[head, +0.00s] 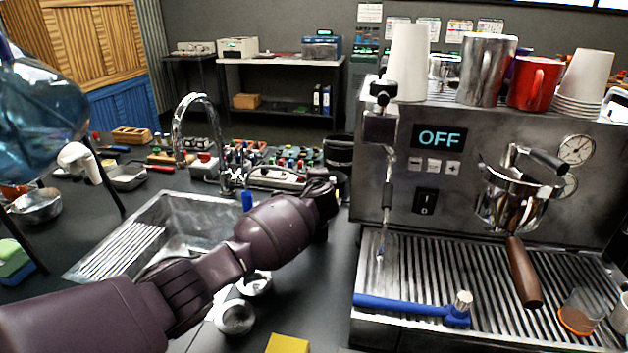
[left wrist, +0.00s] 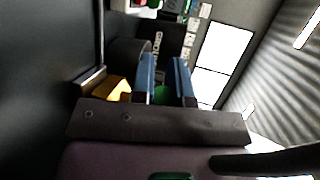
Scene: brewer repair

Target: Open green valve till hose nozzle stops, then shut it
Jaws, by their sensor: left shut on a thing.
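A green piece, likely the valve (left wrist: 162,95), shows between the two blue fingers of my left gripper (left wrist: 164,72) in the left wrist view. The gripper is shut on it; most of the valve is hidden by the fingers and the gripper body. In the head view my left arm reaches to the left side of the coffee machine (head: 460,140), and its wrist hides the fingers and the valve. My right gripper is not in view.
A sink (head: 165,235) with a tall faucet (head: 180,125) is left of the machine. A portafilter with a wooden handle (head: 523,272) hangs over the drip tray (head: 420,260). Cups stand on top of the machine. A yellow block (head: 288,343) is at the front edge.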

